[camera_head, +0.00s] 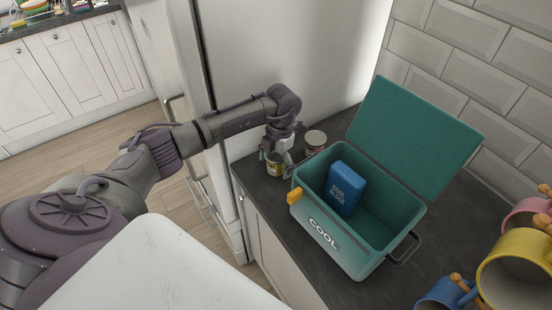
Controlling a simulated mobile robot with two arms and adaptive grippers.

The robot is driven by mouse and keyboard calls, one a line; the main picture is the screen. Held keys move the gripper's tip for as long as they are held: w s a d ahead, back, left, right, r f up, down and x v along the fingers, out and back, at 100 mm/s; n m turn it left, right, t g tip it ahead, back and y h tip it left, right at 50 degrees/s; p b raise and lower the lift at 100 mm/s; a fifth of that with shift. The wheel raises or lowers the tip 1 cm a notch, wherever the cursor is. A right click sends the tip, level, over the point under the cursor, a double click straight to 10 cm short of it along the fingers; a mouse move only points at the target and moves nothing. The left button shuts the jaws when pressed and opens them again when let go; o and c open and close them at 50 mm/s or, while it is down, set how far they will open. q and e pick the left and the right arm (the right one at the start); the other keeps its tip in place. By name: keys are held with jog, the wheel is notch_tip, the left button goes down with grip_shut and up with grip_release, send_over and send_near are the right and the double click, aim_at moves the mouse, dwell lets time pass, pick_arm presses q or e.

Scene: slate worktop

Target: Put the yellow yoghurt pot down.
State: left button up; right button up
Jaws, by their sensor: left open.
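The yellow yoghurt pot (273,168) stands on the dark slate worktop (245,173), left of the cool box and near the worktop's left end. My left gripper (278,157) reaches down over it from above, with its fingers open at the pot. The gripper hides part of the pot, and I cannot tell whether a finger still touches it. A second pot (315,143) with a pale pinkish lid stands just right of the gripper. My right gripper is not in view.
A teal cool box (345,262) stands open with its lid (415,135) raised and a blue ice block (345,188) inside. Several mugs, including a yellow one (515,268), are at the lower right.

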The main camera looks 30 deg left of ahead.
pick_arm(q)
jog(key=shift+r, duration=0.1)
jog(key=c, duration=1.4)
